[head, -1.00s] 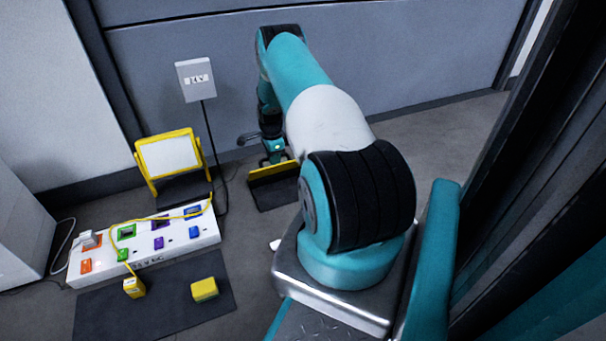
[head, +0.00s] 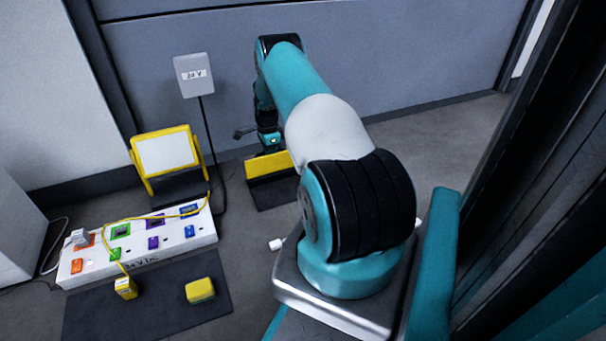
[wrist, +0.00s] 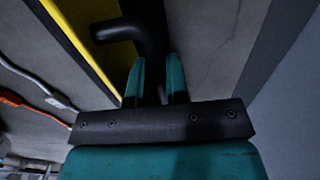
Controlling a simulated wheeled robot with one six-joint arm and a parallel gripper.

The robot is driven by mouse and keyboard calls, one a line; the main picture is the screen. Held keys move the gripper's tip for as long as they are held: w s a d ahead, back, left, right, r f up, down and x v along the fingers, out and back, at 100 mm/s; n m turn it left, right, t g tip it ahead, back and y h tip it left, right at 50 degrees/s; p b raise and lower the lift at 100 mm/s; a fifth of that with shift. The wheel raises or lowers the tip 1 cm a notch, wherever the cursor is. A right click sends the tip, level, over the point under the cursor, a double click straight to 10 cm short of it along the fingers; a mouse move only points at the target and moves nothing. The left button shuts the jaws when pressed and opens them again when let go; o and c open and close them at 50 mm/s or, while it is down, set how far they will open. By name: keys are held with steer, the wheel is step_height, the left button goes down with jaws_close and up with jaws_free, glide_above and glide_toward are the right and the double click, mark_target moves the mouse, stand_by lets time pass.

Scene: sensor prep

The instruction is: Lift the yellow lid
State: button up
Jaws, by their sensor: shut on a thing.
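The yellow lid (head: 270,165) stands tilted up at the back of a dark base (head: 272,192) on the floor, beyond my arm's column. In the wrist view its yellow edge (wrist: 82,45) runs diagonally at the upper left. My gripper (head: 269,147) is at the lid's top edge, pointing down. In the wrist view my gripper's teal fingers (wrist: 157,80) are shut on a dark bent handle (wrist: 118,30) beside the yellow edge. The exact contact between fingers and handle is partly hidden by shadow.
A white power strip (head: 140,245) with coloured switches lies at left. A yellow-framed panel (head: 165,152) stands behind it. A dark mat (head: 160,310) holds two yellow blocks (head: 200,290). A grey wall box (head: 193,76) hangs behind with a cable. Floor right of the lid is clear.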

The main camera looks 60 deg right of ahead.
steer(key=shift+w+d+f, duration=0.1)
steer(key=shift+w+f, duration=0.05)
steer(key=shift+f, duration=0.05)
steer(key=shift+w+d+f+b, duration=0.4)
steer(key=shift+w+b, duration=0.05)
steer(key=shift+b, duration=0.7)
steer(key=o, duration=1.1)
steer(key=shift+c, duration=0.2)
steer(key=w+d+r+p, duration=0.1)
steer(key=w+d+r, duration=0.2)
steer(key=r, duration=0.7)
steer(key=shift+w, duration=0.2)
steer(key=shift+a, duration=0.1)
